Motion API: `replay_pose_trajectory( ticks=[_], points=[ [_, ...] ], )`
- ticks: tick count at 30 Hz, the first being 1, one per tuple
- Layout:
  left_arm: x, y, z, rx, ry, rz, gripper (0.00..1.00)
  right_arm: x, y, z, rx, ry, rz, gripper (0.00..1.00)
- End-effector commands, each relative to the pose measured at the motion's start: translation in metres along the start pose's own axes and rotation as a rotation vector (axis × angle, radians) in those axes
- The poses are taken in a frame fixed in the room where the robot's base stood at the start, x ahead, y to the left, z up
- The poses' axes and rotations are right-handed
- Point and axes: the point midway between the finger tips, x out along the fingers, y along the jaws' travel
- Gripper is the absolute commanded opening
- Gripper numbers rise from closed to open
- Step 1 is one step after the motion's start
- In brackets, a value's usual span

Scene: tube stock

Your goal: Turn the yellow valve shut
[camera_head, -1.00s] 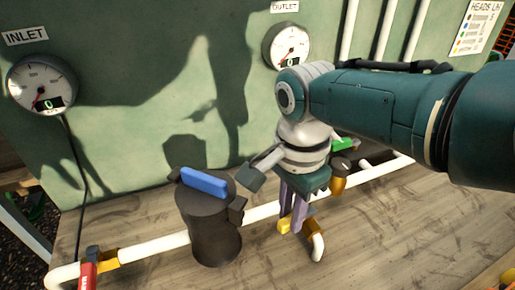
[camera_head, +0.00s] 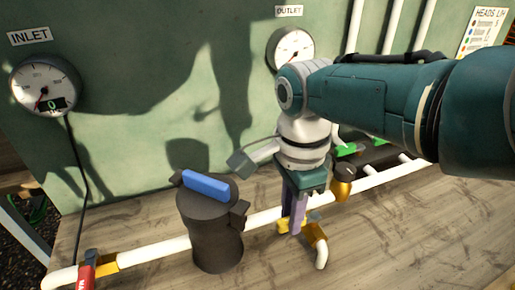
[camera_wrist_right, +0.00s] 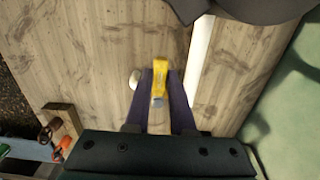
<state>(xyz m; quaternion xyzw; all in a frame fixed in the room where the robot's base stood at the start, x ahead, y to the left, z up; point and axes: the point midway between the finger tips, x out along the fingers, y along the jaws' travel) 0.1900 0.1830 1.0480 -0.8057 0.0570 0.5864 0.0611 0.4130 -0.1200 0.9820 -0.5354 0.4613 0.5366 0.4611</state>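The yellow valve's handle (camera_wrist_right: 160,72) lies between the two purple fingers of my right gripper (camera_wrist_right: 160,92) in the right wrist view. The fingers appear to touch it on both sides. In the head view my right gripper (camera_head: 293,215) points down at the pipe beside the brass elbow (camera_head: 317,236), and its fingers and wrist hide most of the valve. My left gripper is not in view.
A black canister (camera_head: 216,240) with a blue handle (camera_head: 206,185) stands just left of my right gripper. A red-handled valve (camera_head: 87,270) is at lower left. A green handle (camera_head: 346,150) is behind the gripper. Inlet (camera_head: 45,86) and outlet (camera_head: 294,48) gauges hang on the green wall.

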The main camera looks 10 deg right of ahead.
Motion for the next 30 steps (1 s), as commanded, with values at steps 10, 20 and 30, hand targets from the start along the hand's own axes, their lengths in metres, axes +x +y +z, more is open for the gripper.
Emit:
replay_pose_trajectory(
  ticks=[10,20,30],
  points=[
    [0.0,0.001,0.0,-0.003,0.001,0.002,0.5,0.0,0.0,-0.001,-0.001,0.001,-0.001,0.53],
    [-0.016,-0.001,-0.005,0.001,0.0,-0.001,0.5,-0.019,-0.001,0.0,-0.001,0.0,-0.003,0.53],
    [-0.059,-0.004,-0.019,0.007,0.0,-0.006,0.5,-0.084,0.0,0.0,0.0,0.0,-0.003,0.53]
  ],
)
